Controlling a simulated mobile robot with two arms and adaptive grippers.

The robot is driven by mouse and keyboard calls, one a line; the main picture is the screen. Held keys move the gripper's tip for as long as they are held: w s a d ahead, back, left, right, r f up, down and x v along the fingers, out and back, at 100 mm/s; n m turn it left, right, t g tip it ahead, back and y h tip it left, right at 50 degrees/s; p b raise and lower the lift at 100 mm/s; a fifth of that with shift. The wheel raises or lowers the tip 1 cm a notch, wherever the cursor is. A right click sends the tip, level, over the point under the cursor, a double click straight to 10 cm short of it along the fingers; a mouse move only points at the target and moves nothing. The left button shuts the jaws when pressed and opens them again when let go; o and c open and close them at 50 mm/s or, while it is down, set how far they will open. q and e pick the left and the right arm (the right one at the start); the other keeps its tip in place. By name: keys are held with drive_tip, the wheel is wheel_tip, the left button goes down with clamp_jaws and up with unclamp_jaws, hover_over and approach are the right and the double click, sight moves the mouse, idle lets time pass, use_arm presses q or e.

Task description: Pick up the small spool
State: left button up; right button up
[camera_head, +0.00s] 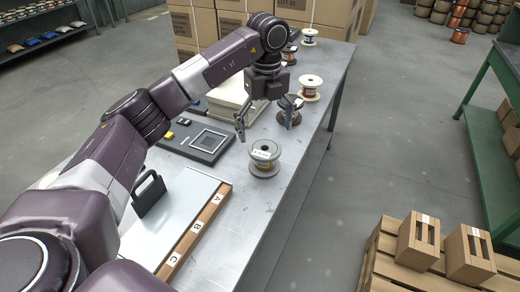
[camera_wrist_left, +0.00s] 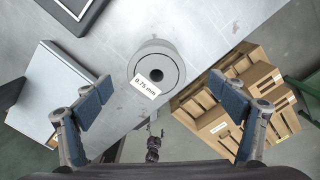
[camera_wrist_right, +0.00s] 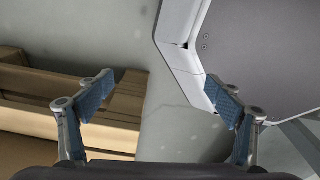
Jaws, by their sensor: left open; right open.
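A grey-flanged spool (camera_head: 264,169) with a white label stands upright on the metal table near its right edge. My left gripper (camera_head: 266,131) is open above and slightly behind it in the head view. In the left wrist view the same spool (camera_wrist_left: 155,50) is seen from above, its label reading 0.75 mm, centred ahead of the open left fingers (camera_wrist_left: 160,83) and not held. My right gripper (camera_wrist_right: 160,85) is open and empty.
A dark square-marked device (camera_head: 198,137) lies left of the near spool. A board with strip A, B, C (camera_head: 196,228) and a black handle (camera_head: 149,193) are nearer. Cartons (camera_head: 195,22) stand behind the table.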

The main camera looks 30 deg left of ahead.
sight(265, 149)
use_arm(q)
drive_tip(key=f, duration=0.1)
drive_tip(key=s+f+p, duration=0.1)
drive_tip(key=shift+s+d+f, duration=0.15)
drive_tip(key=shift+d+f, duration=0.2)
drive_tip(key=shift+d, duration=0.05)
drive_tip(key=f, duration=0.2)
drive_tip(key=shift+a+f+p, duration=0.25)
drive_tip(key=shift+f+p, duration=0.05)
drive_tip(key=shift+d+f, duration=0.1)
drive_tip(key=shift+f, duration=0.3)
drive_tip(key=c, duration=1.5)
use_arm(e)
drive_tip(key=s, duration=0.1)
drive_tip(key=s+d+r, duration=0.1)
drive_tip(key=s, duration=0.1)
drive_tip(key=shift+d+r, duration=0.25)
drive_tip(key=shift+d, duration=0.15)
